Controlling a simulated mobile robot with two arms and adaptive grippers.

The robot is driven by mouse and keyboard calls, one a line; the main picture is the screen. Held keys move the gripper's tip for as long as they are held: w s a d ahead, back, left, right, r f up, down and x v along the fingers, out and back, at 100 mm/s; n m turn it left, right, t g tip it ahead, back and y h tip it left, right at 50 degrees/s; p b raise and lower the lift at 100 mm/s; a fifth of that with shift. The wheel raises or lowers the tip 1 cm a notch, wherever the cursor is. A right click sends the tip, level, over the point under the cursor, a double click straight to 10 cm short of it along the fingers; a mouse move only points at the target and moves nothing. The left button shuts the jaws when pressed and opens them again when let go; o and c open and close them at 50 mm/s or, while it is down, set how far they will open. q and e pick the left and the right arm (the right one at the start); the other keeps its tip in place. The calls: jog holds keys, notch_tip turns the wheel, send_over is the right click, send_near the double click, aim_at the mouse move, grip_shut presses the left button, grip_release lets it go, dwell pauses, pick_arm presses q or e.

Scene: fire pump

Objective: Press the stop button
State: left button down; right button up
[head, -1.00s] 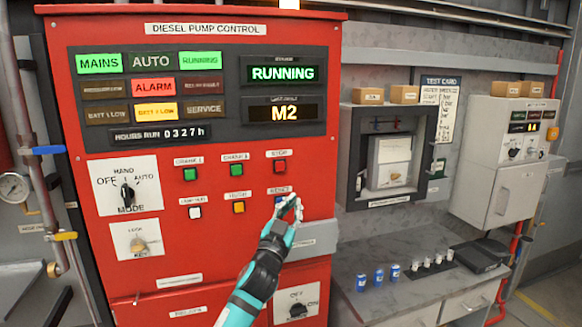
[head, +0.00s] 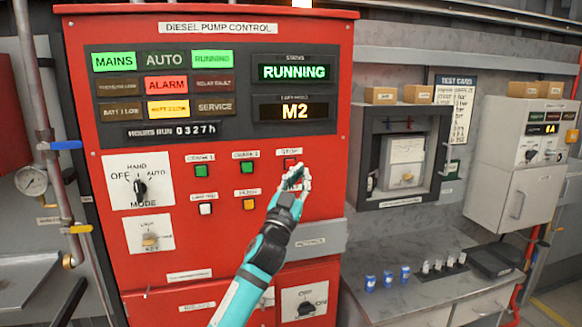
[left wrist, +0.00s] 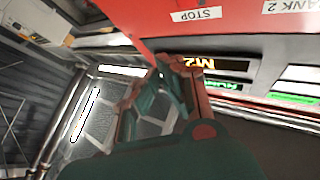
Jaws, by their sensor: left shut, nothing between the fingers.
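The red diesel pump control cabinet (head: 330,120) fills the left and middle of the head view. The red stop button (head: 289,162) sits at the right of the upper button row, below its label. I cannot tell whether the fingertips touch the button. In the left wrist view, the STOP label (left wrist: 196,15) shows upside down above the shut fingers (left wrist: 178,66); the button itself is not clear. The status display reads RUNNING (head: 294,73). My right gripper is not in view.
Two green crank buttons (head: 246,166) are to the left, with white and yellow buttons (head: 248,195) below. The mode knob (head: 140,187) is further left. A grey ledge (head: 316,239) sticks out below the gripper. A bench (head: 430,285) stands to the right.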

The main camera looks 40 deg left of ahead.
aim_at(292, 167)
pick_arm(q)
jog(key=w+a+b, duration=0.1)
jog(key=w+a, duration=0.3)
jog(key=a, duration=0.1)
jog(key=shift+w, duration=0.15)
dwell(0.4)
jog(key=shift+a, duration=0.1)
dwell(0.9)
jog(key=shift+w+a, duration=0.25)
jog(key=shift+a, duration=0.05)
